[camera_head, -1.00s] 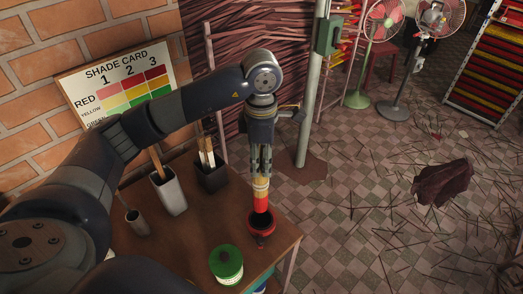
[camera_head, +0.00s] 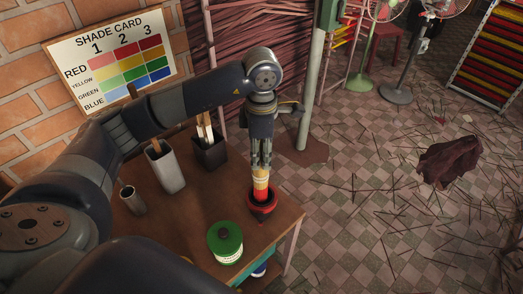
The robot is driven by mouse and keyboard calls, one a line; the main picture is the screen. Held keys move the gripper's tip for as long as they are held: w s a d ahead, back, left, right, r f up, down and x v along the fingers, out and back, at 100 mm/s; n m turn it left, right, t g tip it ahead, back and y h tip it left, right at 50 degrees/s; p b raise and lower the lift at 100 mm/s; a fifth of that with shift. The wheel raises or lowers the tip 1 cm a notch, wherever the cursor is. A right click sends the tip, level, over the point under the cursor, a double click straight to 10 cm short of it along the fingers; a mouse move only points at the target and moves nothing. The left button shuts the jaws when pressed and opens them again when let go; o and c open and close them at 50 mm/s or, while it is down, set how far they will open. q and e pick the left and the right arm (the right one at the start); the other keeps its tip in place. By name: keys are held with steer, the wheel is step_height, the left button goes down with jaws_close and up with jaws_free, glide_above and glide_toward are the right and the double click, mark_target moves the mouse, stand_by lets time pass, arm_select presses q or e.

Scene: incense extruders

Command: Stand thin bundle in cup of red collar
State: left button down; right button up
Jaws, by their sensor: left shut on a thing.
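My left gripper (camera_head: 261,160) points straight down near the table's right corner, shut on the top of a thin bundle (camera_head: 261,184). The bundle is upright, pale and yellow above and red below. Right under it stands a dark cup with a red collar (camera_head: 263,209). The bundle's lower end is at the cup's mouth and appears to be inside the collar; how deep it sits is hidden. My right gripper is not in view.
A brown table (camera_head: 190,219) carries a green-lidded round container (camera_head: 225,240) left of the red-collared cup. A grey holder (camera_head: 166,170), a black holder (camera_head: 210,154) and a small metal cup (camera_head: 132,200) stand behind. A shade card (camera_head: 110,60) leans at the wall.

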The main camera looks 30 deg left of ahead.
mark_target(261, 166)
arm_select(q)
steer(key=shift+f+b, duration=0.3)
steer(key=shift+f, duration=0.35)
steer(key=shift+d+f+b, duration=0.1)
steer(key=shift+f+b, duration=0.6)
step_height(261, 166, down, 2)
steer(key=shift+f+b, duration=0.15)
steer(key=shift+b, duration=0.85)
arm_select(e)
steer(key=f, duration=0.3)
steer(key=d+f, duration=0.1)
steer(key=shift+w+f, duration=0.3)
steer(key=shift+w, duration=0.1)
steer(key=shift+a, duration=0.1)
arm_select(q)
steer(key=c, duration=1.1)
jaws_free()
steer(key=shift+o, duration=0.6)
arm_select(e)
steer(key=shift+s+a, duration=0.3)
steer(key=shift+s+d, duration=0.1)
